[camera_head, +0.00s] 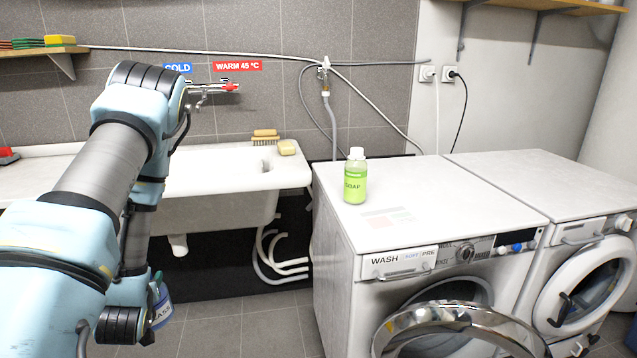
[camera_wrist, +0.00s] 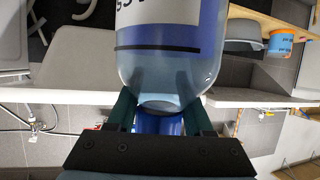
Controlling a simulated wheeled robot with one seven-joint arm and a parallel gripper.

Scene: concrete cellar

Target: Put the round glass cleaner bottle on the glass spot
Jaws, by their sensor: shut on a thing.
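My gripper (camera_wrist: 160,112) is shut on the round glass cleaner bottle (camera_wrist: 155,75), a clear bottle with a blue and white label, in the wrist view. One green finger stands on each side of its rounded end. In the head view the bottle (camera_head: 161,304) shows low beside my arm, in front of and below the sink, partly hidden by the arm. Part of its label shows. Faint coloured patches, red and green (camera_head: 388,217), lie on the washing machine top; I cannot tell which is the glass spot.
A green soap bottle (camera_head: 355,178) stands upright on the washing machine (camera_head: 330,200), behind the patches. The sink (camera_head: 215,182) holds a brush (camera_head: 265,136) and a sponge (camera_head: 287,147) on its rim. The machine's round door (camera_head: 455,325) is open. The top's right part is clear.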

